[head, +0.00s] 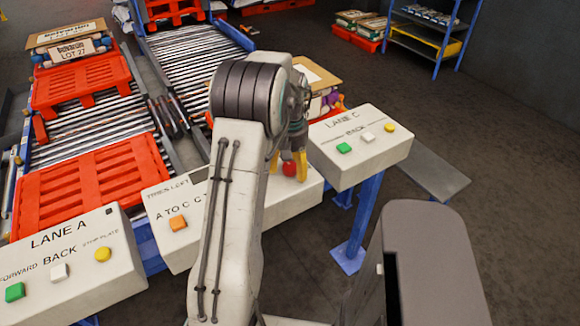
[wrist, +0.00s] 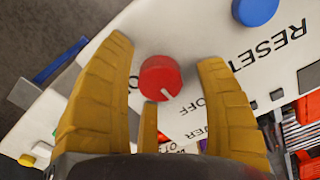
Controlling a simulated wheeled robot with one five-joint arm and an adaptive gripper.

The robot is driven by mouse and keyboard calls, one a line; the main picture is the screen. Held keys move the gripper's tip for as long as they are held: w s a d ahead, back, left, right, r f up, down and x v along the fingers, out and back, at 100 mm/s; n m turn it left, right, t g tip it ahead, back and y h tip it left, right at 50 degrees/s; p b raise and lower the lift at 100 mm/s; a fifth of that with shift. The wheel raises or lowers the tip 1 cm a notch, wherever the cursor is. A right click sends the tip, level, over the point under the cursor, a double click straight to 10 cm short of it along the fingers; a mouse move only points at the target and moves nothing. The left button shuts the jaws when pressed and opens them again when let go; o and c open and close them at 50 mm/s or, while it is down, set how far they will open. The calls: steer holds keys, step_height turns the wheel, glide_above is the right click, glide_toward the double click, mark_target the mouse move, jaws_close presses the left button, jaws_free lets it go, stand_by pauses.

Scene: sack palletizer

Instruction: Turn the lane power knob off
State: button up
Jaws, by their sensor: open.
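The lane power knob (wrist: 160,78) is a round red knob with a white mark on its lower edge, on a white panel. Lettering ending in "OFF" is printed to its right in the wrist view. It also shows as a red knob (head: 289,169) on the middle panel in the head view. My gripper (wrist: 165,55) is open, with yellow fingers on the left and right of the knob and a third finger below it. Gaps show between the knob and the side fingers. In the head view my gripper (head: 288,163) is over the panel, and my arm hides part of the panel.
A blue button (wrist: 255,10) marked RESET is on the same panel. An orange button (head: 178,223) is left of my arm. The Lane A panel (head: 75,255) stands at left and the Lane C panel (head: 365,150) at right, close to my gripper.

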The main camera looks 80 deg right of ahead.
mark_target(290, 166)
steer(key=shift+r, duration=0.1)
step_height(290, 166, up, 12)
stand_by(0.7)
stand_by(0.8)
